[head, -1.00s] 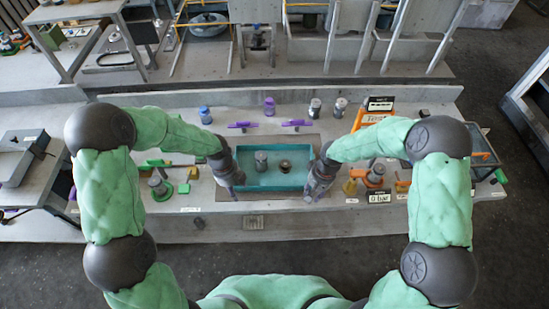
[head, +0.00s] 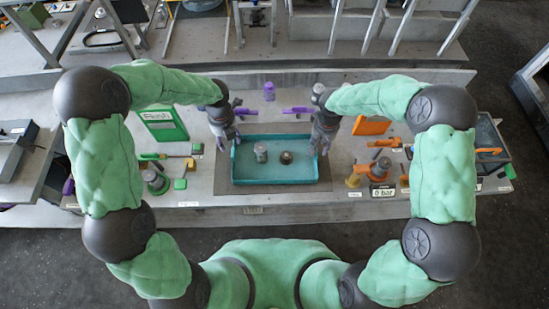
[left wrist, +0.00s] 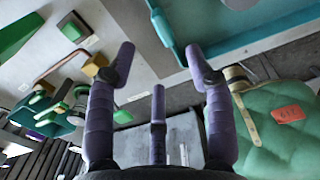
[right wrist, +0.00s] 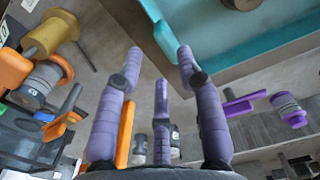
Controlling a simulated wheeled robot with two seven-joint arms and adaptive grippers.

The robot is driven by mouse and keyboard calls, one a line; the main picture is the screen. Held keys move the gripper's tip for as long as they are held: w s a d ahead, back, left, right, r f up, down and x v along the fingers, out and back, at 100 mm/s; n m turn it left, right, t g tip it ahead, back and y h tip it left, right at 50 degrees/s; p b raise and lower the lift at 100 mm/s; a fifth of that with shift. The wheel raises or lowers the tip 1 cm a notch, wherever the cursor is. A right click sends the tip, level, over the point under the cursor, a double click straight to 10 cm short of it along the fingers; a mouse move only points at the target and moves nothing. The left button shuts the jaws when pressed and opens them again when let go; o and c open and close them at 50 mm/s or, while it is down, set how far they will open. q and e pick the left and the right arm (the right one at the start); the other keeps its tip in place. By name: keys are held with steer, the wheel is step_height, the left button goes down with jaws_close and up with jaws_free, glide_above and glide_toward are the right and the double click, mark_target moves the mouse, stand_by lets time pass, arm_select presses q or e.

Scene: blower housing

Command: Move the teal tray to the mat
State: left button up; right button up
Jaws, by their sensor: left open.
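The teal tray (head: 250,179) lies flat on the dark mat (head: 325,180) in the middle of the bench, as far as the head view shows. Inside it stand a grey metal cylinder (head: 261,148) and a dark round part (head: 286,157). My left gripper (head: 222,143) is open and empty by the tray's left end; the tray's edge shows beyond its fingers in the left wrist view (left wrist: 225,45). My right gripper (head: 322,146) is open and empty by the right end; the tray's rim is close to its fingertips in the right wrist view (right wrist: 165,42).
A green panel (head: 163,123) and green-tagged parts stand left of the tray. A purple bottle (head: 269,91) stands behind. The bench's front strip is mostly clear.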

mark_target(232, 153)
arm_select(q)
step_height(232, 153, down, 10)
steer(key=shift+f, duration=0.1)
arm_select(e)
step_height(232, 153, down, 10)
steer(key=shift+f, duration=0.1)
arm_select(q)
steer(key=c, duration=0.9)
arm_select(e)
jaws_close()
arm_select(q)
jaws_close()
arm_select(e)
steer(key=shift+d, duration=0.1)
